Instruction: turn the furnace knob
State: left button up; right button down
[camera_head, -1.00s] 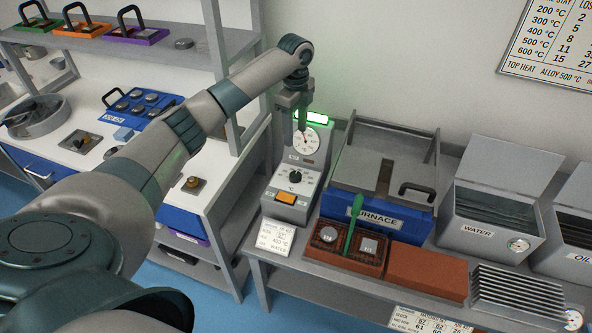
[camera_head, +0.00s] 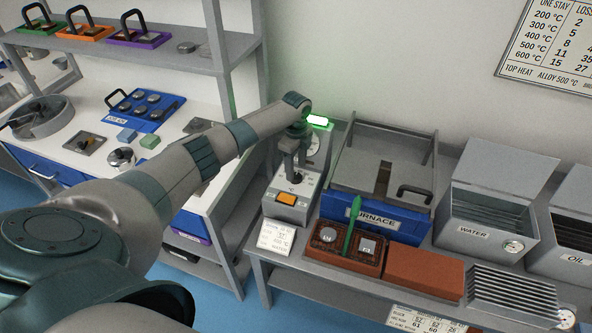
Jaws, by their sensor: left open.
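The furnace control box (camera_head: 291,205) stands on the grey bench, left of the blue and grey furnace (camera_head: 373,211). It has a lit green lamp (camera_head: 319,121) behind its top, a dial partly hidden by my arm, and an orange switch (camera_head: 287,198). My left gripper (camera_head: 292,178) points down at the black knob's place on the panel, with its fingers around or just above it. The knob is mostly hidden by the fingers, so contact cannot be told. The left gripper is open. My right gripper is not in view.
A brick tray (camera_head: 346,255) with two metal blocks and a green upright handle sits in front of the furnace, beside a plain brick (camera_head: 424,273). Water (camera_head: 487,226) and oil tanks stand to the right.

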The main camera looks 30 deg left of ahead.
aim_at(296, 178)
pick_arm(q)
notch_tip(296, 178, down, 2)
jog(key=shift+f, duration=0.4)
jog(key=c, duration=1)
jog(key=shift+c, duration=0.2)
